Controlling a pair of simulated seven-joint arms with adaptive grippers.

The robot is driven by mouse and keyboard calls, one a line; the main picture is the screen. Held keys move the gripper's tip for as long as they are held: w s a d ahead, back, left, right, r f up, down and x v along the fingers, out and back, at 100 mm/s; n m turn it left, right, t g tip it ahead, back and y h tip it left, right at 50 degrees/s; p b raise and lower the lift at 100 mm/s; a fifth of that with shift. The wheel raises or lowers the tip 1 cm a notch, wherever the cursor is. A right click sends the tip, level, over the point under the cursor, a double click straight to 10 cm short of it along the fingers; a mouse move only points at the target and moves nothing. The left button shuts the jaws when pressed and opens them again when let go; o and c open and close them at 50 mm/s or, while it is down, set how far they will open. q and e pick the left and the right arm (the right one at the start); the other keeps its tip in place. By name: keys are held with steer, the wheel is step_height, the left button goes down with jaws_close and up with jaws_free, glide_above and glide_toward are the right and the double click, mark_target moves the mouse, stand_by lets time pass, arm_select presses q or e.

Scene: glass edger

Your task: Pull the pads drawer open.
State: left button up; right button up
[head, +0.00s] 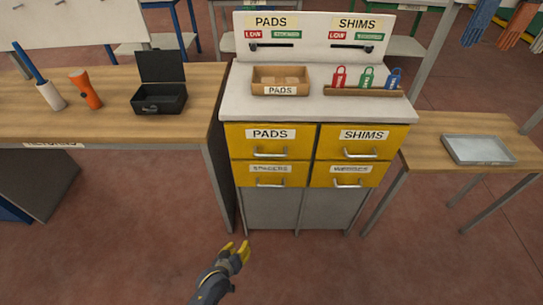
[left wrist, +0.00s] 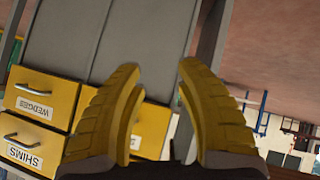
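The pads drawer (head: 270,140) is the upper left yellow drawer of the cabinet, with a white PADS label and a metal bar handle (head: 270,153). It looks closed, flush with the drawers around it. My left gripper (head: 238,249) is in front of and below the cabinet, apart from it. Its yellow fingers are spread, with nothing between them, as the left wrist view (left wrist: 162,90) also shows. That view shows the WEDGES and SHIMS drawers at the left; the pads drawer's handle is not clear there. My right gripper is not in view.
Below the pads drawer is another yellow drawer (head: 269,174); the SHIMS drawer (head: 362,142) is to its right. A cardboard PADS box (head: 281,90) stands on the cabinet top. A wooden bench (head: 105,125) adjoins at left, a table with a metal tray (head: 478,150) at right. The floor in front is clear.

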arm_select(q)
steer(key=w+d+r+n+t+h, duration=0.25)
steer(key=r+n, duration=0.25)
steer(key=r, duration=1.2)
steer(key=w+d+r+n+t+h, duration=0.15)
steer(key=w+d+r+n, duration=0.3)
steer(key=r, duration=1.25)
steer(key=n, duration=0.3)
glide_toward(272, 155)
steer(key=shift+t, duration=0.3)
steer(key=x, duration=0.6)
steer(key=f+x, duration=0.1)
steer(key=x, duration=0.3)
steer(key=shift+f, duration=0.1)
steer(key=shift+o, duration=0.3)
jaws_close()
